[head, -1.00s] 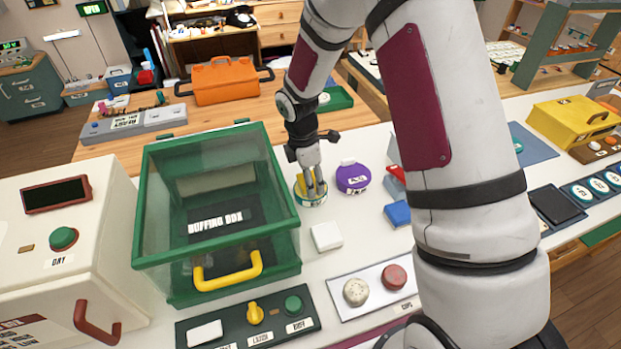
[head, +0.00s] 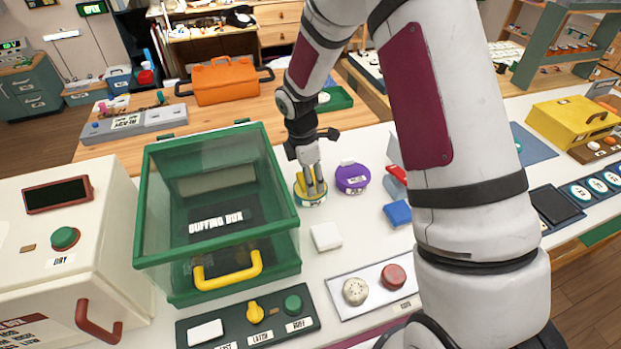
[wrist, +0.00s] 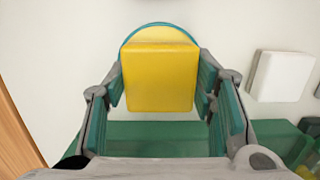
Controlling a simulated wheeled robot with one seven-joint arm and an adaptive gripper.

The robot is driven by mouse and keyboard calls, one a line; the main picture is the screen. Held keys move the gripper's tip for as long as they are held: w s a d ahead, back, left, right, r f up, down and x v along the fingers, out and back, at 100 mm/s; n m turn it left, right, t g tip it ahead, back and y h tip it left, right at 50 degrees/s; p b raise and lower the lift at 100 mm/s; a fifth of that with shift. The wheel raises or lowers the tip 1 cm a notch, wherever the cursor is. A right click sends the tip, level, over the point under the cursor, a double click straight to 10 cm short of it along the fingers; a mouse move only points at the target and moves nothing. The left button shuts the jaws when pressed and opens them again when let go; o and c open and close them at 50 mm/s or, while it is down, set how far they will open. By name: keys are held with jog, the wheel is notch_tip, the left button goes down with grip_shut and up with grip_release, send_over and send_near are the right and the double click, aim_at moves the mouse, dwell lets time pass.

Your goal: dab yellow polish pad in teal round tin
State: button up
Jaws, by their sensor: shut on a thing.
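The yellow polish pad (wrist: 158,78) is held between the fingers of my gripper (wrist: 160,95) in the wrist view. In the head view my gripper (head: 311,190) points down over the teal round tin (head: 312,201), with yellow showing between its fingers. The tin's teal rim (wrist: 160,26) curves out behind the pad in the wrist view, with pale yellow inside it. The pad hides most of the tin. I cannot tell whether the pad touches what is in the tin.
A green glass buffing box (head: 215,220) stands left of the tin. A purple round tin (head: 352,177) sits just right of it. A white block (head: 326,236) lies in front, and a blue block (head: 398,213) lies to the right. An orange case (head: 225,80) stands behind.

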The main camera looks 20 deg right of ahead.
aim_at(313, 181)
jog(key=shift+r+p, duration=1.15)
jog(key=shift+r, duration=2)
jog(key=m, duration=0.3)
jog(key=shift+s+m, duration=0.3)
jog(key=shift+s, duration=0.05)
jog(key=m, duration=0.2)
jog(key=s+m, duration=0.1)
jog(key=m, duration=0.2)
jog(key=shift+d+g+y, duration=0.1)
jog(key=shift+g+y, duration=0.2)
jog(key=shift+g, duration=0.1)
jog(key=m, duration=0.5)
jog(key=shift+s+f, duration=0.1)
jog(key=shift+s, duration=0.3)
jog(key=m, duration=0.4)
jog(key=shift+s+g+y, duration=0.3)
jog(key=shift+s+y, duration=0.05)
jog(key=shift+y, duration=0.05)
